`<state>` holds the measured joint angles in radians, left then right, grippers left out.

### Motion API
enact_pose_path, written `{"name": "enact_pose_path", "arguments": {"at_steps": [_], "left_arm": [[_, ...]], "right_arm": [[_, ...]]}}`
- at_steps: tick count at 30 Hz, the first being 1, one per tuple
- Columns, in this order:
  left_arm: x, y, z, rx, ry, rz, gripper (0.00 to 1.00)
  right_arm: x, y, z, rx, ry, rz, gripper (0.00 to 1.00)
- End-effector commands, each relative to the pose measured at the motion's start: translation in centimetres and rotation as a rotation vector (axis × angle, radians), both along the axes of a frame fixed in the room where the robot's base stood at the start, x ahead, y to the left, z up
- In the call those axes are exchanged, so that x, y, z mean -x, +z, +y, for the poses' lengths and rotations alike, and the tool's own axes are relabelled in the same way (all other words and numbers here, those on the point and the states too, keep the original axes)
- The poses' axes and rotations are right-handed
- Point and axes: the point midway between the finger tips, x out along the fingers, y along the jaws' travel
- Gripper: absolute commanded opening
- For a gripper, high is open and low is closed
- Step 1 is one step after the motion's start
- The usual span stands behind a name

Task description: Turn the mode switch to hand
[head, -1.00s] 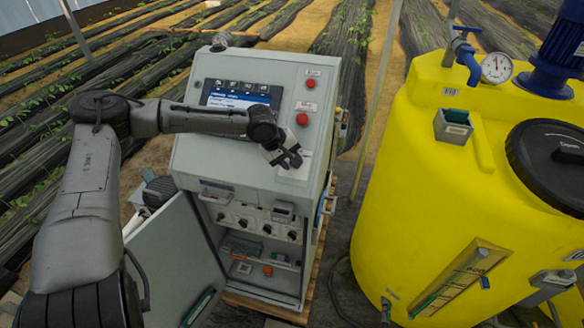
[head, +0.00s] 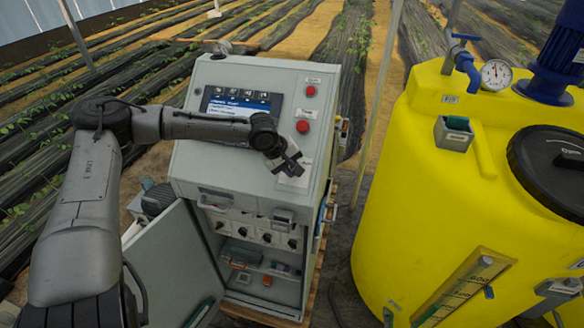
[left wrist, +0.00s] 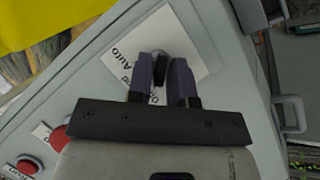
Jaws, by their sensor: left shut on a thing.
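The mode switch is a small black knob (left wrist: 160,68) on a white label plate (left wrist: 190,40) with "Auto" readable and other lettering partly covered. My left gripper (left wrist: 164,64) has one finger on each side of the knob and is shut on it. In the head view my left gripper (head: 296,168) is at the right of the cabinet's sloped panel, over the white label (head: 292,180); the knob is hidden there. I cannot read which position the knob points to. My right gripper is in neither view.
The grey control cabinet (head: 185,165) has a screen (head: 240,101) and two red buttons (head: 311,90) (head: 302,126) near the switch. Its lower door (head: 170,255) hangs open at the left. A yellow tank (head: 400,200) stands close on the right.

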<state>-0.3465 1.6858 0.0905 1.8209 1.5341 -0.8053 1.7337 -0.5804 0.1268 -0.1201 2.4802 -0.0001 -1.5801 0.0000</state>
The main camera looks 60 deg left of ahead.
Motion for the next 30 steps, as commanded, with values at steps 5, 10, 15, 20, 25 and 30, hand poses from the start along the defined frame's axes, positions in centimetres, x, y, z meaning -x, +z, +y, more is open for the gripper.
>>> {"name": "enact_pose_path", "arguments": {"at_steps": [5,10,15,20,25,30], "left_arm": [[0.0,-0.1,0.0,-0.006,-0.007,0.005,0.00],[-0.1,-0.3,0.0,-0.034,-0.049,0.033,0.00],[-0.1,-0.4,0.0,-0.091,-0.136,0.090,0.00],[-0.2,-0.2,0.0,-0.156,-0.239,0.158,0.00],[-0.3,0.0,-0.1,-0.222,-0.345,0.224,0.00],[-0.3,0.0,-0.1,-0.279,-0.435,0.283,0.00]], "right_arm": [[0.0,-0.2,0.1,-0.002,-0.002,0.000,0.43],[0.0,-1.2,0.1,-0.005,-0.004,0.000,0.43],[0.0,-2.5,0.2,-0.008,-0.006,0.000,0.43],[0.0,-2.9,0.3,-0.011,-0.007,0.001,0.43],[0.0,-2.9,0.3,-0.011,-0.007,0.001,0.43],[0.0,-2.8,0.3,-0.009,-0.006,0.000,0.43]]}}
